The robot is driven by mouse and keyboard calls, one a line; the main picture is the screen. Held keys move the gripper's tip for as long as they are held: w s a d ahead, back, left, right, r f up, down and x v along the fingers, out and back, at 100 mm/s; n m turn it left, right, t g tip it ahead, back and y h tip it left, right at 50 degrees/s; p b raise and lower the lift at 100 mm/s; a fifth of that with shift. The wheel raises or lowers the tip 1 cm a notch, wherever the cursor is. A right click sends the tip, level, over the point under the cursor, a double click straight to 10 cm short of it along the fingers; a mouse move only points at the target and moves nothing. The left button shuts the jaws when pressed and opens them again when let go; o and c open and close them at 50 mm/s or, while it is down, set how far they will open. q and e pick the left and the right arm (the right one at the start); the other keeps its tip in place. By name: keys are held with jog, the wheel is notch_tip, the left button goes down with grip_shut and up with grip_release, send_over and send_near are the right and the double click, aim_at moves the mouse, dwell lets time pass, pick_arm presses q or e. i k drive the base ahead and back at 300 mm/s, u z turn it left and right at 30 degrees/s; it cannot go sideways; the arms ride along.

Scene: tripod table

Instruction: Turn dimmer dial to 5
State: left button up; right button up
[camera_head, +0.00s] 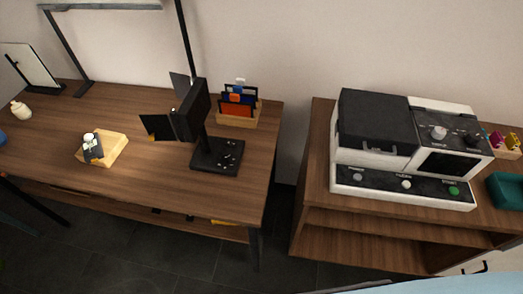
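A black lamp (193,112) with flaps stands on the wooden desk, toward its right end. Its black base (217,157) carries several small light-marked controls. One of them may be the dimmer dial, but they are too small to read any number or pointer. The white and black machine (405,150) on the right cabinet also has several knobs, including a grey knob (439,132) and a black knob (472,139). I cannot tell any number on them. Neither of my grippers shows in the head view.
A gap separates the desk from the cabinet (309,150). A teal container (508,190) is at far right.

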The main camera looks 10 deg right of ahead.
aim_at(224, 159)
jog(key=z, duration=0.95)
jog(key=k, duration=1)
jog(key=u, duration=1.4)
